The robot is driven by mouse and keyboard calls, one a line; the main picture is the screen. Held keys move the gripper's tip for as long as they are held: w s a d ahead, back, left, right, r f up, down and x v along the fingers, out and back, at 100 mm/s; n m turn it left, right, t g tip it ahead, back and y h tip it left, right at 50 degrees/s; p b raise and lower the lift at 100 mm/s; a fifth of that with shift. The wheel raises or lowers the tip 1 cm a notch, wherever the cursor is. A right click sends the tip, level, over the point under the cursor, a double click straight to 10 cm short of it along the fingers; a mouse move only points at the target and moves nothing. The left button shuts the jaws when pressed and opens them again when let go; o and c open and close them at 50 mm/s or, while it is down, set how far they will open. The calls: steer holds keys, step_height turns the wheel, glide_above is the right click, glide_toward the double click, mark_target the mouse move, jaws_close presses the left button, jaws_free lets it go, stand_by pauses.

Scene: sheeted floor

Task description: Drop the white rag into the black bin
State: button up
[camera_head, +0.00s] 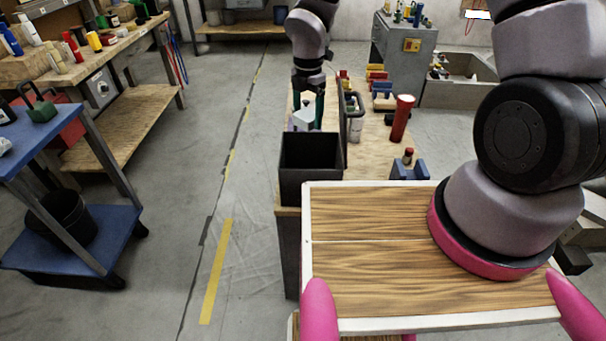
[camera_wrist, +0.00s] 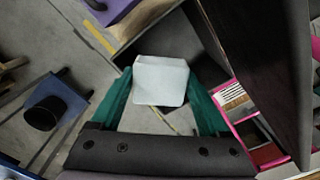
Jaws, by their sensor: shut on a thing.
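A white rag (camera_head: 304,118) hangs in my gripper (camera_head: 308,100), just above and behind the rear rim of the square black bin (camera_head: 310,183) in the head view. The bin is open at the top, and its dark inside looks empty from here. In the wrist view the rag (camera_wrist: 160,82) shows as a pale block between the two teal fingers of my gripper (camera_wrist: 162,92). The fingers are shut on it. A dark opening that looks like the bin (camera_wrist: 182,38) lies beyond the rag there; the rag hides part of it.
A wooden table (camera_head: 375,155) behind the bin holds a red cylinder (camera_head: 402,118), a blue block (camera_head: 410,169) and several other items. A blue cart (camera_head: 75,245) with a round black bucket (camera_head: 62,218) stands at the left. The floor between is clear.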

steer(key=shift+s+a+f, duration=0.1)
steer(key=shift+s+f, duration=0.15)
steer(key=shift+s, duration=0.25)
steer(key=shift+s+f, duration=0.2)
steer(key=shift+s, duration=0.3)
steer(key=shift+f, duration=2.9)
steer(key=shift+a, duration=0.1)
steer(key=o, duration=1.3)
steer(key=shift+o, duration=0.2)
steer(key=shift+r, duration=0.1)
step_height(320, 180, up, 11)
steer(key=shift+f, duration=0.15)
steer(key=shift+s, duration=0.1)
